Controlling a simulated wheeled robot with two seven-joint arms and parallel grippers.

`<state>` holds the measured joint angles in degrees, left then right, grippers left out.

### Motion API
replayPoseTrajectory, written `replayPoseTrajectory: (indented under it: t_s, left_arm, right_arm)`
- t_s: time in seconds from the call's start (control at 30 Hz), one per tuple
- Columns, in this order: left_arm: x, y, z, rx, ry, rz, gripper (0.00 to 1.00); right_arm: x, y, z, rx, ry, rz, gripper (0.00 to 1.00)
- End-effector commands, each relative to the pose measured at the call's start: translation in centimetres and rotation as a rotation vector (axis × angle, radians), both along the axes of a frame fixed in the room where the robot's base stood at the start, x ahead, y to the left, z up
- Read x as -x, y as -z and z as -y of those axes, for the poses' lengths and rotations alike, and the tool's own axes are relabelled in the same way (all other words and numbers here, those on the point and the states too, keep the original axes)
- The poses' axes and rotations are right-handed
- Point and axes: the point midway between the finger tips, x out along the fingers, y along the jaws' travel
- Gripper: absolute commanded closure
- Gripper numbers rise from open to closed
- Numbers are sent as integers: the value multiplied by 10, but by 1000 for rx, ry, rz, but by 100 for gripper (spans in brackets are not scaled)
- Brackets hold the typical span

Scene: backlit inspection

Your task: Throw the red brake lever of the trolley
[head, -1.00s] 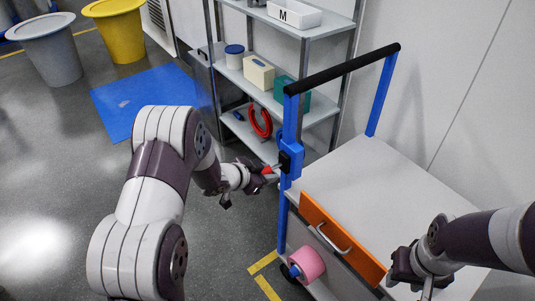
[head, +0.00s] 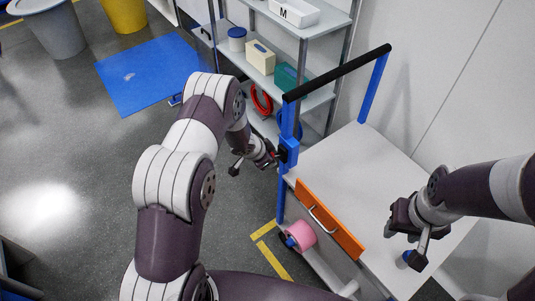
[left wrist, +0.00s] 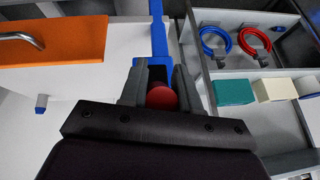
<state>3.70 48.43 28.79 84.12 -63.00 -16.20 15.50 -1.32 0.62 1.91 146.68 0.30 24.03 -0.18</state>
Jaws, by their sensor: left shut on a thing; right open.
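The blue-framed trolley (head: 365,165) stands at right, with a blue bracket (head: 289,150) on its near left post. The red knob of the brake lever (left wrist: 161,97) shows in the left wrist view, between the fingers of my left gripper (left wrist: 160,88), which is shut on it. In the head view my left gripper (head: 268,158) is at the bracket's left side and hides most of the lever. My right gripper (head: 405,240) is open and empty over the trolley's front right part.
A grey shelf rack (head: 317,92) with boxes stands close behind the post. A blue mat (head: 150,75) lies on open floor at left.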

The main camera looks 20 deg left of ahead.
Motion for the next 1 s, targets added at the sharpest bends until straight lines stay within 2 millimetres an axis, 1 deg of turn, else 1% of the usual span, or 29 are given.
replayPoseTrajectory:
  t_s: [0.27,0.3,0.37,0.63,0.73,0.87,1.0]
  left_arm:
    - [0,0,0,-1,-1,0,100]
    - [0,0,0,-1,-1,0,66]
    - [0,0,0,-1,-1,0,47]
    - [0,-1,0,-1,0,1,47]
    - [1,-6,-2,0,-1,2,47]
    - [11,-26,-7,-1,-2,2,47]
    - [26,-57,-14,-2,-3,2,47]
  right_arm:
    - [0,0,0,0,0,0,57]
    - [0,0,0,0,0,0,57]
    - [0,0,0,0,0,0,57]
    - [0,0,0,0,0,0,57]
    - [0,-1,0,0,0,0,57]
    - [0,-3,0,0,0,0,57]
    - [0,-8,0,0,0,0,57]
